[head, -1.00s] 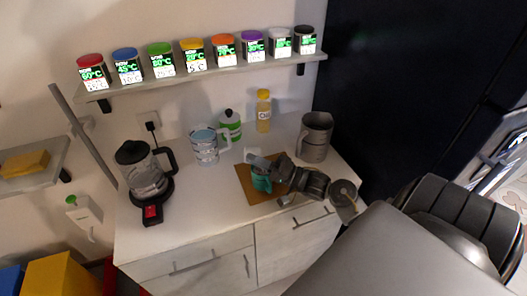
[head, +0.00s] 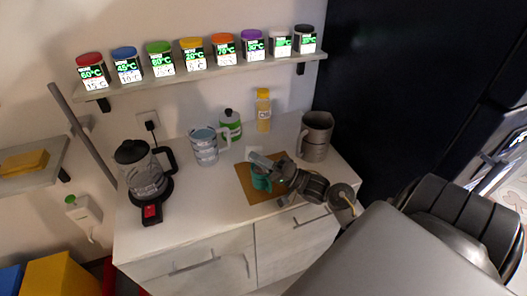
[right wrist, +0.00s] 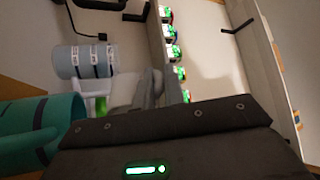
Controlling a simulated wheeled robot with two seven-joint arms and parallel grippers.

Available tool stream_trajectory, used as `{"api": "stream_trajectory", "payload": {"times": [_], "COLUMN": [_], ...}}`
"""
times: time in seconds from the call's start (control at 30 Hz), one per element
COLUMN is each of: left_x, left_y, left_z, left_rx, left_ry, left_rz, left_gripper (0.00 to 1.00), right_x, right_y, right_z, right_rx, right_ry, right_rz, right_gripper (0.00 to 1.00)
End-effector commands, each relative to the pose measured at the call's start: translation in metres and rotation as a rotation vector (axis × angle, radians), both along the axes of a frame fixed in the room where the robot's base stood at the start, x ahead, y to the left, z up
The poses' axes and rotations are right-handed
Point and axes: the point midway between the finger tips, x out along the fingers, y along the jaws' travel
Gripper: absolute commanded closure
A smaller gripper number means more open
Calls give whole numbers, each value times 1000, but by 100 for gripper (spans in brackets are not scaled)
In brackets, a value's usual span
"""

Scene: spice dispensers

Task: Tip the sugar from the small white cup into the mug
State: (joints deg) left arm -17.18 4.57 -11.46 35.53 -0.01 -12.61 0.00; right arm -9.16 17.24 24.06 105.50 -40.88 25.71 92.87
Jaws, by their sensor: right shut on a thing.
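The teal mug (head: 261,183) stands on a brown board on the counter; it also shows large at the lower left of the right wrist view (right wrist: 38,128). My right gripper (head: 262,161) comes in from the right and is just above the mug, its fingers pointing left. It is shut on the small white cup (head: 254,152), of which only a pale bit shows at the fingertips. The cup's tilt and contents cannot be made out. In the right wrist view the closed fingers (right wrist: 150,90) are beside the mug. My left gripper is not in view.
A clear jug (head: 205,147), a green-and-white bottle (head: 230,125) and a yellow bottle (head: 263,111) stand behind the brown board (head: 262,199). A grey pitcher (head: 315,138) is at right, a kettle (head: 145,178) at left. Spice jars line the wall shelf (head: 215,70). The counter's front middle is clear.

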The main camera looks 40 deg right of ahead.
Motion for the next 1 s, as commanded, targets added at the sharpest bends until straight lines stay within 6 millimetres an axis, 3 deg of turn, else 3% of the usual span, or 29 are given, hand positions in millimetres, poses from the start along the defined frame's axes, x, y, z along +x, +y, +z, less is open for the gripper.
{"api": "stream_trajectory", "payload": {"times": [1.0], "left_x": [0], "left_y": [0], "left_z": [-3], "left_rx": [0], "left_ry": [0], "left_rz": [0], "left_gripper": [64], "right_x": [-4], "right_y": [-5], "right_z": [3], "right_rx": [87], "right_ry": [-72], "right_rz": [-1], "right_gripper": [100]}}
